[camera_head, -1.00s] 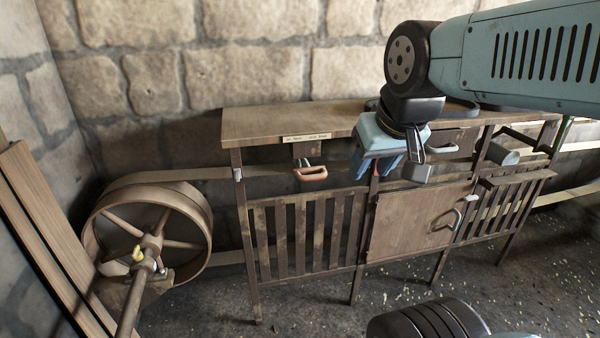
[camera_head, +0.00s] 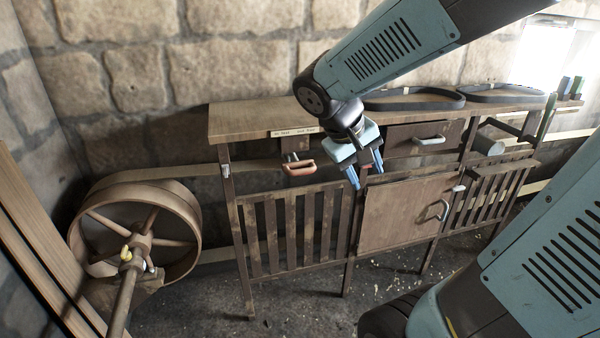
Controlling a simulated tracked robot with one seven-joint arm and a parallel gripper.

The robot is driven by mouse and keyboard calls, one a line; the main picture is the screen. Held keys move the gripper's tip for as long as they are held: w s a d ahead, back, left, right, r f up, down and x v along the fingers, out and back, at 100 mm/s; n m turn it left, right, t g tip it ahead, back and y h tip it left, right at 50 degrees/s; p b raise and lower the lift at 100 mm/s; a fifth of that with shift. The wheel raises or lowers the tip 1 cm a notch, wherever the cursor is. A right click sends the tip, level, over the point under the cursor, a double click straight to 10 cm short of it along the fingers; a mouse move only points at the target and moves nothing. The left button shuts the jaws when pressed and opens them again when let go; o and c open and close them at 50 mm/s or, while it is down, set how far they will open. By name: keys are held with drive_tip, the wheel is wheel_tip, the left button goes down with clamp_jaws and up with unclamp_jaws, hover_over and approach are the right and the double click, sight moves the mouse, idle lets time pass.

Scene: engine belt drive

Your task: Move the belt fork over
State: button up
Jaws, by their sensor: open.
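The flat belt (camera_head: 262,166) runs from the large wheel at left behind the bench posts. My gripper (camera_head: 367,178) is open and empty, with blue fingers pointing down. It hangs in front of the bench, to the right of the orange-red handle and apart from it.
The bench (camera_head: 236,122) has a slatted guard (camera_head: 290,232), a handled door (camera_head: 404,215) and a drawer (camera_head: 425,138). Black belt loops (camera_head: 412,99) lie on its top. A spoked wheel (camera_head: 137,229) with a shaft stands at left. Floor in front of the slats is clear.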

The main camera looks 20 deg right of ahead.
drive_tip(key=w+f+n+h, duration=0.2)
drive_tip(key=w+f+h, duration=0.15)
drive_tip(key=w, duration=0.25)
drive_tip(key=n+t+h, duration=0.3)
drive_tip(key=n+t, duration=0.4)
drive_tip(key=t, duration=0.3)
approach(299, 174)
drive_tip(key=shift+n+t, duration=0.3)
drive_tip(key=x, duration=1.1)
drive_tip(key=shift+w+d+f, duration=0.15)
drive_tip(key=shift+d, duration=0.2)
clamp_jaws()
